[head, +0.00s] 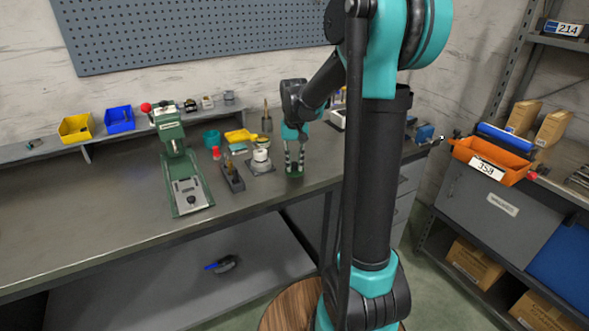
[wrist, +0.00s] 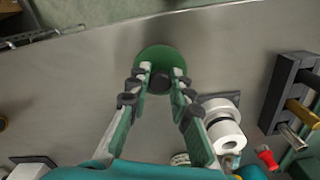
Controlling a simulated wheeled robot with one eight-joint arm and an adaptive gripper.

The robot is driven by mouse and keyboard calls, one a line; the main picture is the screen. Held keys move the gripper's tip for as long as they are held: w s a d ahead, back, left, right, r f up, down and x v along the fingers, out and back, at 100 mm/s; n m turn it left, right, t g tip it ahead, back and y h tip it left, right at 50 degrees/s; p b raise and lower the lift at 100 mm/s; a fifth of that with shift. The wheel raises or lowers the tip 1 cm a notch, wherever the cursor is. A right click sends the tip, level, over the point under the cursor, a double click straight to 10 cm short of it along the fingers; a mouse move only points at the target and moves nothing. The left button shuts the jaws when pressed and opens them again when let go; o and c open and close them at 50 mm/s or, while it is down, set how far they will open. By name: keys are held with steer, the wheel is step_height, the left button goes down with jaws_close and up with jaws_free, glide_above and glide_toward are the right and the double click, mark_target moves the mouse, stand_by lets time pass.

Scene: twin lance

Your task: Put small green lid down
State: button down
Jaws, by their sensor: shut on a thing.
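The small green lid (wrist: 162,57) is a round green disc with a dark knob (wrist: 160,84) in its middle. In the wrist view it lies between my gripper's fingertips (wrist: 160,74), which are shut on the knob from both sides. In the head view my gripper (head: 294,158) points down over the bench near its front edge, with the green lid (head: 294,174) under the fingers. The lid looks level and is at or close to the bench top; I cannot tell whether it touches. The fingers hide part of the lid.
A white cylindrical piece on a grey plate (head: 261,165) stands just left of my gripper. Beyond it are a dark block (head: 231,176) and a green press (head: 182,175). A yellow tray (head: 240,136) and teal bowl (head: 211,138) are behind. The bench (head: 90,215) is bare at left.

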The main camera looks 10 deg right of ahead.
mark_target(295, 164)
steer(key=shift+f, duration=1.05)
steer(key=c, duration=1.4)
jaws_free()
steer(key=shift+f, duration=0.15)
steer(key=shift+o, duration=0.2)
step_height(295, 164, up, 12)
steer(key=shift+s, duration=0.1)
steer(key=s+d+f+t, duration=0.2)
steer(key=s+f, duration=0.7)
steer(key=s, duration=0.2)
steer(key=s+d+f+t, duration=0.2)
steer(key=s+f, duration=0.6)
steer(key=s, duration=0.2)
steer(key=shift+s+f+n, duration=0.35)
steer(key=shift+n, duration=0.05)
